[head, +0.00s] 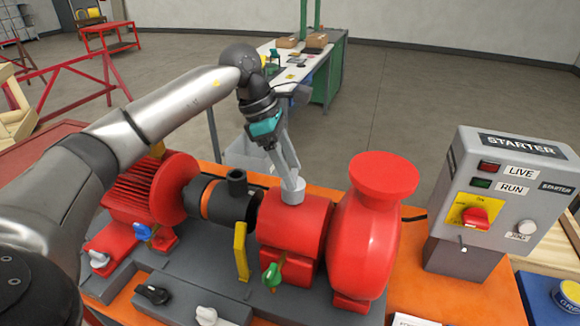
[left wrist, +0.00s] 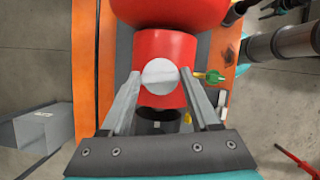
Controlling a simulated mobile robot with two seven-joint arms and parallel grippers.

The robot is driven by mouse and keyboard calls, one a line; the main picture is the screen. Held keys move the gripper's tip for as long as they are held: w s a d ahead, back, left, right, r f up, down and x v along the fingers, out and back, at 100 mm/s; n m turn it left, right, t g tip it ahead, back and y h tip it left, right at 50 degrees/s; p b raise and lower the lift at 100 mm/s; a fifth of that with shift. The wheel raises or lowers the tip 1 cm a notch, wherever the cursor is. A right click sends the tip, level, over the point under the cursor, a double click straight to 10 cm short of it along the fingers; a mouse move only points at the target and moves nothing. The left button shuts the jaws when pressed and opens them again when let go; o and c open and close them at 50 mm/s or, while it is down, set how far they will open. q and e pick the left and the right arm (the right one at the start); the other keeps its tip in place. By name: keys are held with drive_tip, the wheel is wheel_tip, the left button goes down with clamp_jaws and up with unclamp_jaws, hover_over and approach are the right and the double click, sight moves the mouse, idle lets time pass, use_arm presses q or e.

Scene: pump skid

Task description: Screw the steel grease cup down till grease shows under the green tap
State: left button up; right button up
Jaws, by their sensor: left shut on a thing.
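The steel grease cup (head: 292,192) stands upright on top of the red bearing housing (head: 290,225) in the head view. It shows as a round pale disc (left wrist: 160,75) from above in the left wrist view. My left gripper (head: 291,180) reaches down from above, with its two fingers (left wrist: 160,80) on opposite sides of the cup, shut on it. The green tap (head: 271,274) is low on the front of the housing; it also shows in the left wrist view (left wrist: 214,77). Whether grease shows under it is too small to tell. My right gripper is not in view.
A red pump casing (head: 370,230) stands close right of the housing, and a dark coupling (head: 225,199) with a yellow lever (head: 241,250) is on the left. A blue tap (head: 142,231) sits near the red motor (head: 150,188). The grey starter box (head: 500,195) stands at right.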

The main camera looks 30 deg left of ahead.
use_arm(q)
drive_tip(key=o, duration=1.4)
drive_tip(key=shift+c, duration=0.2)
drive_tip(key=v, duration=1.5)
drive_tip(key=shift+r, duration=0.2)
